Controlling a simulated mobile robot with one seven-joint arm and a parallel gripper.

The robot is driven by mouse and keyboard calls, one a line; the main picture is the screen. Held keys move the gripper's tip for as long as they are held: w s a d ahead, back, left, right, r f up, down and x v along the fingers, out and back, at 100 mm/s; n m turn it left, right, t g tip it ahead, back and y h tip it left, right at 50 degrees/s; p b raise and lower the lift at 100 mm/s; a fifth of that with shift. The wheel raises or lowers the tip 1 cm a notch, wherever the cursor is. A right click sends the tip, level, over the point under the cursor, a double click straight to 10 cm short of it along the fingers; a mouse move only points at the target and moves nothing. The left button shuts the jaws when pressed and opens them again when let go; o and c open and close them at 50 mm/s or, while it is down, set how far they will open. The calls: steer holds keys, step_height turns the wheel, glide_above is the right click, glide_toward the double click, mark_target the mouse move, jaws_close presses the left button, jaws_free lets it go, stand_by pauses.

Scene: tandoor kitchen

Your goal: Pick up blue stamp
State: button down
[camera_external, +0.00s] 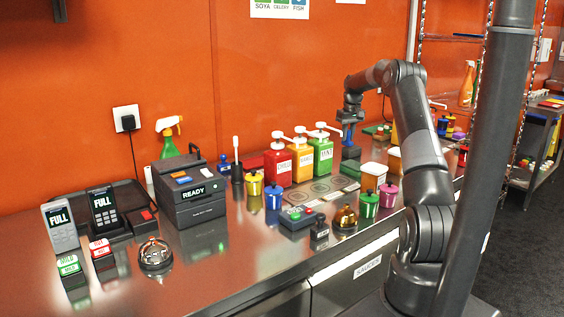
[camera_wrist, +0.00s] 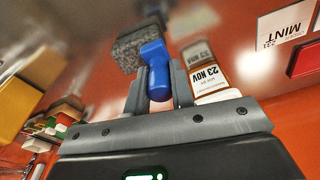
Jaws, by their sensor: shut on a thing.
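The blue stamp (camera_wrist: 154,62) has a rounded blue handle in the wrist view, held between the two grey fingers of my gripper (camera_wrist: 159,88). A grey speckled block (camera_wrist: 128,54) shows at the far end of the handle; I cannot tell whether it is the stamp's base or a separate thing. In the external view my gripper (camera_external: 350,119) points down behind the bottles, with the blue stamp (camera_external: 347,133) below it. A dark block (camera_external: 350,153) is under the stamp; I cannot tell whether they touch.
Red, orange and green pump bottles (camera_external: 322,156) stand to the left of my gripper. A white-topped container (camera_external: 374,171) stands in front. A box labelled "23 NOV" (camera_wrist: 205,80) is close beside my gripper in the wrist view. An orange wall (camera_external: 290,75) runs behind the counter.

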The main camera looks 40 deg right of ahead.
steer(key=r, duration=0.3)
steer(key=shift+s+d, duration=0.15)
steer(key=shift+s, duration=0.05)
steer(key=s+d+r, duration=0.5)
steer(key=s+r, duration=0.2)
steer(key=s, duration=0.3)
steer(key=w+a+f, duration=0.1)
steer(key=w+f, duration=0.1)
steer(key=w, duration=0.1)
steer(key=w+a+f, duration=0.2)
steer(key=w, duration=0.1)
steer(key=w+a+f, duration=0.2)
steer(key=w+f, duration=0.1)
steer(key=w, duration=0.1)
steer(key=shift+w+a, duration=0.1)
steer(key=shift+f, duration=2.05)
steer(key=shift+f, duration=0.1)
steer(key=c, duration=1.3)
jaws_free()
steer(key=shift+o, duration=0.2)
